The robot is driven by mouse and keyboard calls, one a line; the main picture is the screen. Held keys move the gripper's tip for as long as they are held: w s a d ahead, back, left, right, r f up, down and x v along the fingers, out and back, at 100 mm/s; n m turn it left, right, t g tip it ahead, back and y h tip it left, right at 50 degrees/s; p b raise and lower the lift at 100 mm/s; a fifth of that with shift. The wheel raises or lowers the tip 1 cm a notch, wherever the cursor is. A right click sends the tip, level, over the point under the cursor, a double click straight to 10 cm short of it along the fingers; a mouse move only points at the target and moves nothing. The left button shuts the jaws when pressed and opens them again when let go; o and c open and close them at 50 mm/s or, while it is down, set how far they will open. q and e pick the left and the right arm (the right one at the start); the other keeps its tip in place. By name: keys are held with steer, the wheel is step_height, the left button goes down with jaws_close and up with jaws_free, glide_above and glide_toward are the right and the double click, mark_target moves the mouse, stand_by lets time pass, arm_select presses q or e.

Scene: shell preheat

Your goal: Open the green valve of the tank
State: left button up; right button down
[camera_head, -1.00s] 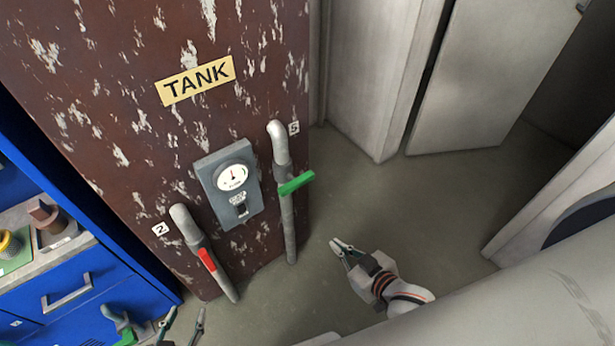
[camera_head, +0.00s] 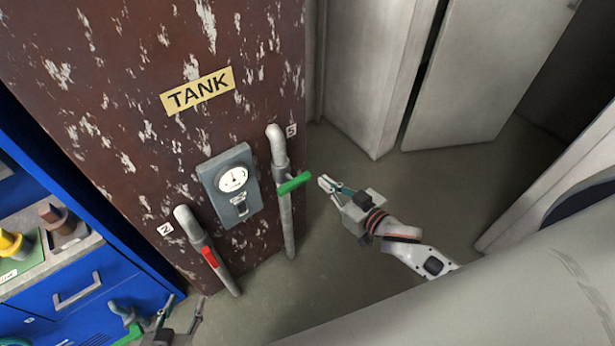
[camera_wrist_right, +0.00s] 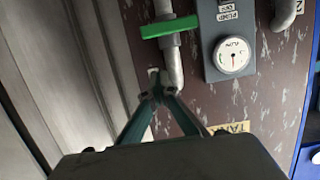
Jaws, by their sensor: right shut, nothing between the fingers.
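The green valve handle (camera_head: 294,183) sits crosswise on the grey pipe (camera_head: 288,225) marked 5, on the right side of the rusty brown tank (camera_head: 120,100). In the right wrist view the green handle (camera_wrist_right: 170,27) lies beyond my fingertips. My right gripper (camera_head: 325,184) is shut and empty, just right of the handle and apart from it in the head view. It also shows in the right wrist view (camera_wrist_right: 160,92), its fingertips together. My left gripper (camera_head: 180,312) is at the bottom edge of the head view, fingers spread apart, empty.
A grey gauge box (camera_head: 230,185) is on the tank between the pipes. A second pipe with a red handle (camera_head: 209,256), marked 2, stands to the left. A blue cabinet (camera_head: 85,295) is at lower left. Open floor (camera_head: 385,185) lies right of the tank.

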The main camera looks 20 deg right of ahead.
glide_above(307, 177)
steer(key=s, duration=0.1)
step_height(307, 177, down, 2)
steer(key=f, duration=0.1)
steer(key=f+b, duration=0.1)
steer(key=f, duration=0.1)
steer(key=shift+s+a, duration=0.25)
steer(key=shift+s, duration=0.05)
arm_select(q)
steer(key=shift+f+b, duration=0.35)
steer(key=shift+f, duration=0.5)
arm_select(e)
steer(key=shift+f, duration=0.65)
arm_select(q)
steer(key=shift+r, duration=0.1)
